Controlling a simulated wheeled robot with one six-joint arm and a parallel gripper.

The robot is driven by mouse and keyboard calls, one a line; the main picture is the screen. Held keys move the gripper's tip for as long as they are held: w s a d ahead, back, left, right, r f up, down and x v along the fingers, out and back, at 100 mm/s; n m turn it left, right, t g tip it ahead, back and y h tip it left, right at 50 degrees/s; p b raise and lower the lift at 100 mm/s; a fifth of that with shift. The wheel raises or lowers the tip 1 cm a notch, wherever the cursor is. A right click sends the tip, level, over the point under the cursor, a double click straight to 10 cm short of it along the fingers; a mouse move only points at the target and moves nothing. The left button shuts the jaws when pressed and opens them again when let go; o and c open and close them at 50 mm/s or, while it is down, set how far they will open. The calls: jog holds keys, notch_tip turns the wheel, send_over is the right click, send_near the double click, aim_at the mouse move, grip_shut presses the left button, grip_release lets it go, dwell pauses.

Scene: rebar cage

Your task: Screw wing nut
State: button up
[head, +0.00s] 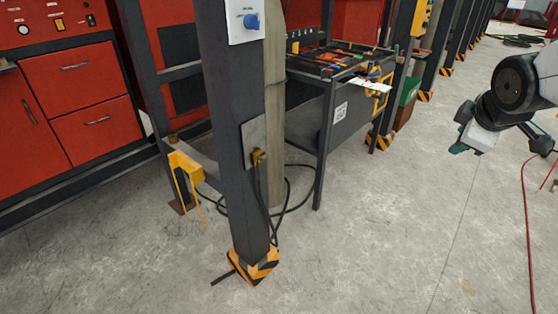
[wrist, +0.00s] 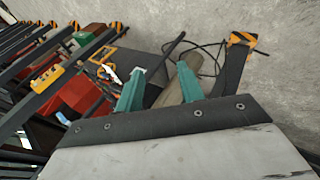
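I cannot make out a wing nut in either view. A blue knob (head: 251,21) sits on a white plate (head: 238,37) on the dark upright post (head: 237,150) in the head view. My gripper (head: 460,130) hangs at the right of the head view, well apart from the post and knob. In the wrist view its two teal fingers (wrist: 160,68) are spread apart with nothing held between them. The knob cannot be told in the wrist view.
A dark workbench (head: 312,110) with scattered tools stands behind the post. Red cabinets (head: 70,110) stand at the left. The post has a yellow-black striped foot (head: 254,266), with black cables behind it. A red hose (head: 527,220) lies at the right. The grey floor (head: 400,230) at front right is mostly clear.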

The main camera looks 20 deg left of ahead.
jog(key=w+a+f+n+t+y, duration=0.3)
jog(key=w+a+f+n, duration=0.2)
jog(key=w+a+n, duration=0.6)
jog(key=n+g+y, duration=0.4)
jog(key=n+y, duration=0.9)
jog(key=n, duration=0.8)
send_near(261, 157)
jog(key=x, duration=0.7)
jog(key=shift+a+f, duration=0.1)
jog(key=shift+a, duration=0.35)
grip_shut()
